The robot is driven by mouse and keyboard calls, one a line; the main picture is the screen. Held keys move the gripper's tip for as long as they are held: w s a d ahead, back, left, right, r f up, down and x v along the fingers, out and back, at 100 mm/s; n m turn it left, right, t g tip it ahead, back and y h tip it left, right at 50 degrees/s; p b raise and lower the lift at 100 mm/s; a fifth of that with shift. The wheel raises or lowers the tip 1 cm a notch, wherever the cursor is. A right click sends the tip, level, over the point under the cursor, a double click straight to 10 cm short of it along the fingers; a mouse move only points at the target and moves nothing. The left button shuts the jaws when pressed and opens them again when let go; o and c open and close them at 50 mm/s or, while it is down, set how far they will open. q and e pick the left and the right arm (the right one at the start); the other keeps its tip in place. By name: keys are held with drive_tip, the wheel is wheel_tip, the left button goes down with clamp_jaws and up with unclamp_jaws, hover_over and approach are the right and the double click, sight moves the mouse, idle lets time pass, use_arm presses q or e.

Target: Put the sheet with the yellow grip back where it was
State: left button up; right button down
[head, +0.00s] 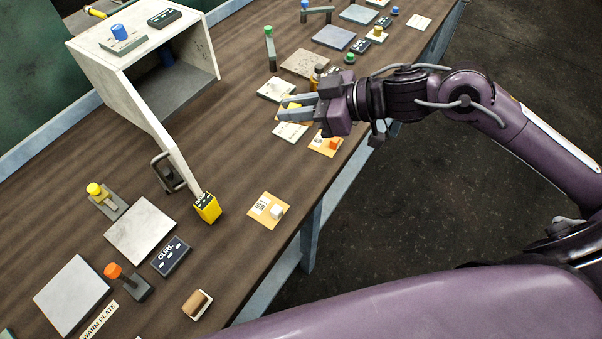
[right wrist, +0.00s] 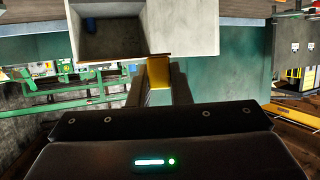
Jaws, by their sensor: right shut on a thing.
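My right gripper (head: 301,107) reaches in from the right over the far half of the bench, its fingers pointing left. Two similar orange sheets lie on the bench: one with a white grip (head: 277,211), one with an orange grip (head: 333,144). My left gripper is not in view.
A white open-fronted box (head: 135,75) stands on the bench (head: 235,150) at the left. A yellow block with a dark label (head: 207,208) stands by its near panel. Grey plates (head: 140,231) and upright handles lie nearer. Several small plates crowd the far end. Bare wood lies left of the gripper.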

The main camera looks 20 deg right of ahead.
drive_tip(key=shift+s+f+n, duration=0.3)
drive_tip(key=shift+s+f, duration=0.1)
drive_tip(key=shift+s, duration=0.15)
drive_tip(key=p, duration=0.1)
hover_over(299, 183)
drive_tip(key=shift+y, duration=0.3)
wheel_tip(299, 183, down, 15)
drive_tip(key=shift+r, duration=0.2)
wheel_tip(299, 183, down, 5)
drive_tip(key=shift+r, duration=0.1)
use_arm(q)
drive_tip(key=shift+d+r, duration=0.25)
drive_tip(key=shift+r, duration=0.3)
use_arm(e)
drive_tip(key=shift+g, duration=0.3)
drive_tip(key=shift+f, duration=0.3)
drive_tip(key=c, duration=1.3)
unclamp_jaws()
drive_tip(key=shift+c, duration=0.2)
drive_tip(key=shift+r, duration=0.15)
